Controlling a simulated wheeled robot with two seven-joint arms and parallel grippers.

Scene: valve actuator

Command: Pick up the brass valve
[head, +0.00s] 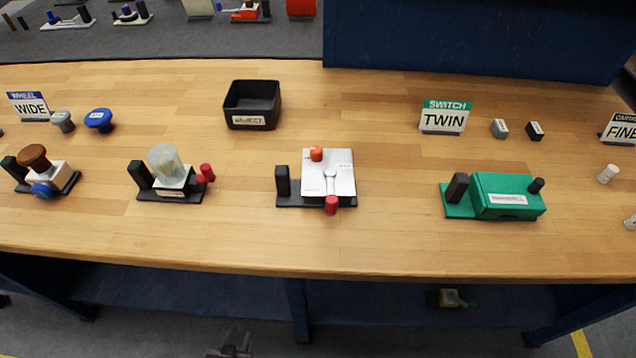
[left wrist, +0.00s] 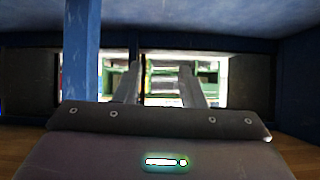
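I cannot pick out a brass valve for certain in either view. A small dark object with a pale and yellowish part (head: 452,298) lies on the blue lower shelf under the workbench, too small to identify. My left gripper (head: 232,351) shows only in part at the bottom edge of the head view, in front of the bench and below its top. In the left wrist view its two fingers (left wrist: 160,88) stand apart with nothing visible between them. My right gripper is not in view.
The wooden workbench (head: 390,240) carries a grey-white device with red knobs (head: 340,175), a green box device (head: 510,197), a clear-domed device (head: 168,172), a brown-knobbed device (head: 45,172) and a black bin (head: 252,105). A blue leg (head: 298,312) stands beneath. Bare wood lies between the devices.

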